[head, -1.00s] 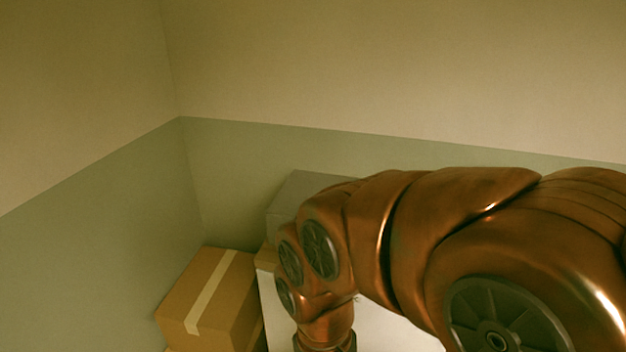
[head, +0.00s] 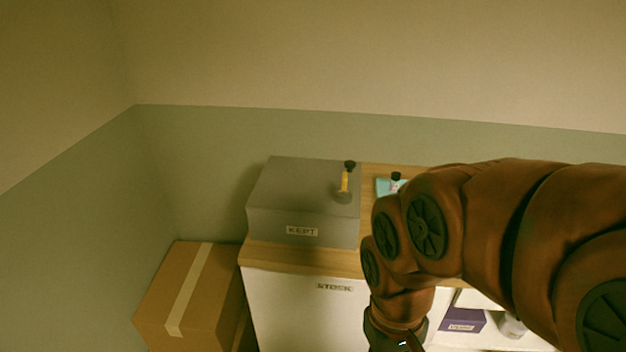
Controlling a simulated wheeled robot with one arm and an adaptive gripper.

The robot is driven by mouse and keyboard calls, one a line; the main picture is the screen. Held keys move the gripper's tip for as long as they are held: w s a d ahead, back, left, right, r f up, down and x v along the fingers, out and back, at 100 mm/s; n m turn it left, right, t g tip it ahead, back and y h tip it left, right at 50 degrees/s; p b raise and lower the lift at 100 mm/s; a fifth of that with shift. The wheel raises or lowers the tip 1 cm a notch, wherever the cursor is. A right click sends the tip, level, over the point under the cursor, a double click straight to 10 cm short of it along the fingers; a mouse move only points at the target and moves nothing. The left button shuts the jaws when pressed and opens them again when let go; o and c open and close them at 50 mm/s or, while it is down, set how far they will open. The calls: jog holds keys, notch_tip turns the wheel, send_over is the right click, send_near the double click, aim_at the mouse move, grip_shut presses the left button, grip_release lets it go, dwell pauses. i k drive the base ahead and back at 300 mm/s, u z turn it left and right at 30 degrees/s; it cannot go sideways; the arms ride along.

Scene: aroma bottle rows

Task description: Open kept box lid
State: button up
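The kept box (head: 300,232) is a grey box with a label reading KEPT on its front. It stands on the left end of a wooden cabinet top, and its lid (head: 295,182) looks closed. A small yellow bottle with a black cap (head: 346,178) shows at the right part of the lid. My arm comes in from the right and bends down in front of the cabinet, to the right of the box and apart from it. My gripper's fingers are below the picture's lower edge, so their state is hidden.
The white cabinet (head: 300,310) carries a label reading STOCK under its wooden top (head: 305,260). A taped cardboard box (head: 190,295) stands left of it. A teal item with a small bottle (head: 395,183) is right of the kept box. A purple box (head: 462,322) sits lower right.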

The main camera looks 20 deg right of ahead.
aim_at(286, 185)
jog(key=u, duration=0.45)
jog(key=k, duration=0.55)
jog(key=u, duration=0.8)
jog(key=i, duration=0.95)
jog(key=z, duration=0.8)
